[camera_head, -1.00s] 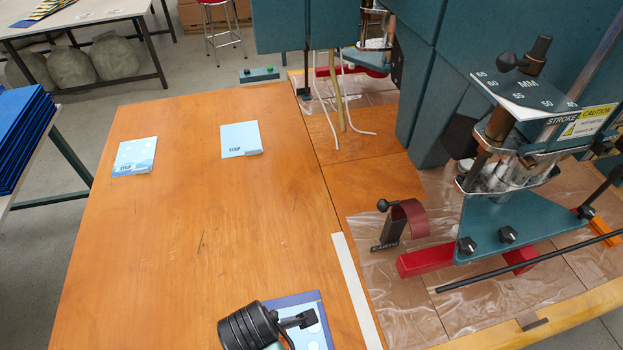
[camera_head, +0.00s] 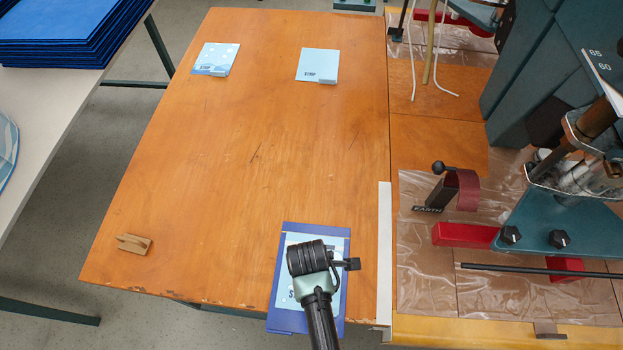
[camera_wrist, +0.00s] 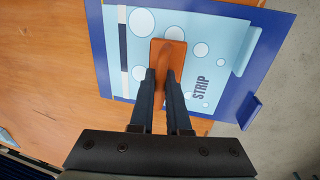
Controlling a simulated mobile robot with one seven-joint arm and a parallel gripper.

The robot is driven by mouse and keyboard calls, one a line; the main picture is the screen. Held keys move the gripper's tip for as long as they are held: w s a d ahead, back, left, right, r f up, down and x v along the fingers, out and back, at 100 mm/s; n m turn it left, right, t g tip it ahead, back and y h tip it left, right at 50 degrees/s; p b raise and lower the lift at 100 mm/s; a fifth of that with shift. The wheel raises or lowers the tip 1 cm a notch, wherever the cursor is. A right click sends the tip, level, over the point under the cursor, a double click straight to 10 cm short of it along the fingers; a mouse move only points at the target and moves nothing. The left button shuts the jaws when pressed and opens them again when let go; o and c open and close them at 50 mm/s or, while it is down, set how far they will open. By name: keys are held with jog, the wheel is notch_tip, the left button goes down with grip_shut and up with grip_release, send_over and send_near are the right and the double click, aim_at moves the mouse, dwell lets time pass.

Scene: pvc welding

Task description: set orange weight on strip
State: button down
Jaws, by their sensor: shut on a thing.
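The orange weight (camera_wrist: 167,55) shows in the wrist view as a flat orange block with a raised grip. My gripper (camera_wrist: 160,76) is shut on that grip. The weight overlaps the light blue bubble-patterned strip (camera_wrist: 214,72), marked STRIP, near its middle. I cannot tell whether it touches the strip. The strip lies on a dark blue board (camera_wrist: 272,48). In the head view, the board (camera_head: 337,231) is at the table's front right edge, and my gripper and wrist hide the weight and much of the strip.
Two light blue STRIP packets, one (camera_head: 216,60) and another (camera_head: 318,64), lie at the far side of the wooden table (camera_head: 230,170). A small wooden piece (camera_head: 134,243) is at front left. A machine with red feet (camera_head: 465,235) stands to the right. The table's middle is clear.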

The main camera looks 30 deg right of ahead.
jog(key=shift+f, duration=0.35)
jog(key=shift+f, duration=0.1)
jog(key=c, duration=0.9)
grip_release()
jog(key=shift+f, duration=0.1)
